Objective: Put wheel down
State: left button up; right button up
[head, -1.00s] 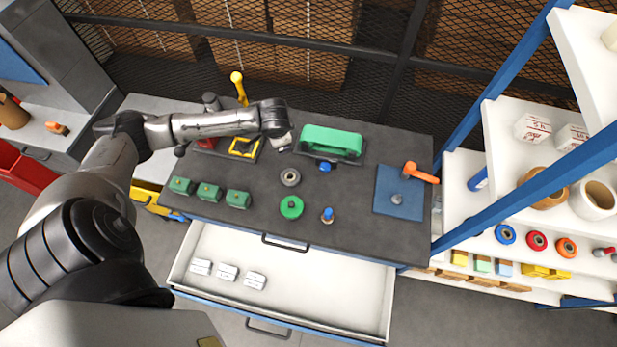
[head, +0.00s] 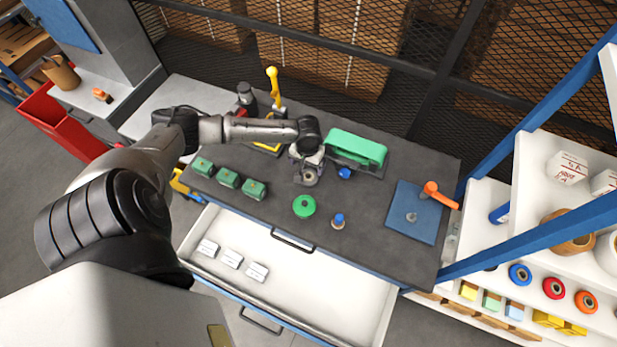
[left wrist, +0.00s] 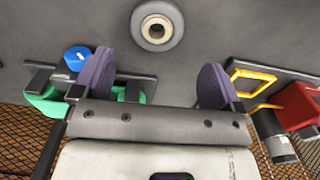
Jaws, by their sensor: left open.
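A grey wheel (head: 310,178) with a pale hub lies flat on the dark bench top, partly covered by my left gripper in the head view. My left gripper (head: 306,168) is over the bench at the wheel. In the left wrist view the wheel (left wrist: 157,25) shows whole, beyond the tips of my open left gripper (left wrist: 157,82) and centred between its two purple-grey fingers. Nothing is between the fingers. A green wheel (head: 303,206) lies nearer the bench's front edge. My right gripper is not in view.
A green-handled holder (head: 357,149) and a blue knob (head: 345,173) stand right of the gripper. Several green blocks (head: 228,178) lie left. A blue-topped peg (head: 338,221) and blue mat (head: 405,229) are right. The white drawer (head: 330,288) below stands open.

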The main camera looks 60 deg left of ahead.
aim_at(307, 175)
pick_arm(q)
jog(key=shift+f, duration=3.9)
jog(key=shift+c, duration=0.4)
jog(key=c, duration=0.8)
jog(key=shift+r, duration=0.1)
